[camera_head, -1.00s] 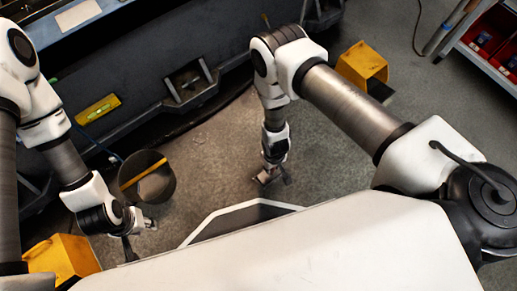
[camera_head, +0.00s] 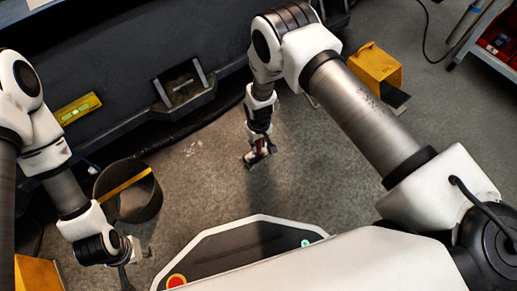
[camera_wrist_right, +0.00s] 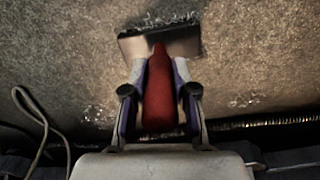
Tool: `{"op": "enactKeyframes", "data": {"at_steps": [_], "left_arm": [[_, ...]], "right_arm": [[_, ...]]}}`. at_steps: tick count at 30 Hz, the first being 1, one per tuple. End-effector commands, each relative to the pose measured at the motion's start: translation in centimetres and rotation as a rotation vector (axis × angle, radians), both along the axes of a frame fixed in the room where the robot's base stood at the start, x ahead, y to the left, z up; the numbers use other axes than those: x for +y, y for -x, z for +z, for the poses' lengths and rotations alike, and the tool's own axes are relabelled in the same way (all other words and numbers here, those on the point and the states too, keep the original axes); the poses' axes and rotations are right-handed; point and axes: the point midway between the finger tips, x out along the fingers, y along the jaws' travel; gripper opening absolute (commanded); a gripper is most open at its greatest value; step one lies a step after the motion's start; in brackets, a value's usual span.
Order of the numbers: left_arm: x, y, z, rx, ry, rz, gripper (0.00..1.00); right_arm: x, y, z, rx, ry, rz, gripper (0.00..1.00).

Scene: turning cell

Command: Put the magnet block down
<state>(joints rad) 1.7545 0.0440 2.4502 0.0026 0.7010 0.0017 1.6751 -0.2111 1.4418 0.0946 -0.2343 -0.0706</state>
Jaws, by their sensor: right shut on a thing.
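The magnet block (camera_wrist_right: 160,90) has a red handle and a dark flat plate at its far end, with shiny metal chips along the plate's edge. My right gripper (camera_wrist_right: 159,75) is shut on the red handle, one finger on each side. In the head view, the magnet block (camera_head: 255,158) shows small at the tip of my right gripper (camera_head: 258,148), over the grey floor. I cannot tell whether the plate touches the floor. My left gripper (camera_head: 130,262) hangs at the lower left; its fingers are too small and partly hidden to read.
A dark round bin (camera_head: 130,205) with a yellow bar across it stands left of the right gripper. A dark machine base (camera_head: 185,85) runs behind. A yellow box (camera_head: 372,68) stands at the back right, near a shelf with red bins (camera_head: 500,42). Metal chips (camera_wrist_right: 250,100) lie on the floor.

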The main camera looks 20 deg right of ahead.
Motion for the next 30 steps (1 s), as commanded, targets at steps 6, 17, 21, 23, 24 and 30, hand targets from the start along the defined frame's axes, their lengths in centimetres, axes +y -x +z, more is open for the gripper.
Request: {"op": "enactKeyframes", "data": {"at_steps": [6, 17, 21, 23, 24, 30], "left_arm": [[0.0, -0.1, -0.9, -0.002, 0.000, 0.002, 0.40], [0.0, -0.1, -1.1, -0.002, 0.000, 0.003, 0.40], [0.0, -0.1, -1.1, -0.002, 0.000, 0.003, 0.40], [0.0, -0.1, -1.0, -0.002, 0.000, 0.003, 0.40], [0.0, -0.1, -0.9, -0.001, 0.000, 0.002, 0.40], [0.0, 0.0, 1.9, 0.001, 0.000, -0.001, 0.40]], "right_arm": [[0.0, -0.2, -1.0, -0.005, -0.001, -0.001, 0.00], [0.0, -0.1, -1.4, -0.004, -0.001, -0.001, 0.52], [0.0, -0.1, -1.4, -0.004, -0.001, -0.001, 0.52], [0.0, -0.1, -1.3, -0.004, -0.001, -0.001, 0.52], [0.0, -0.1, -1.0, -0.004, -0.001, -0.001, 0.52], [0.0, -0.2, 2.7, -0.005, -0.001, -0.002, 0.52]]}}
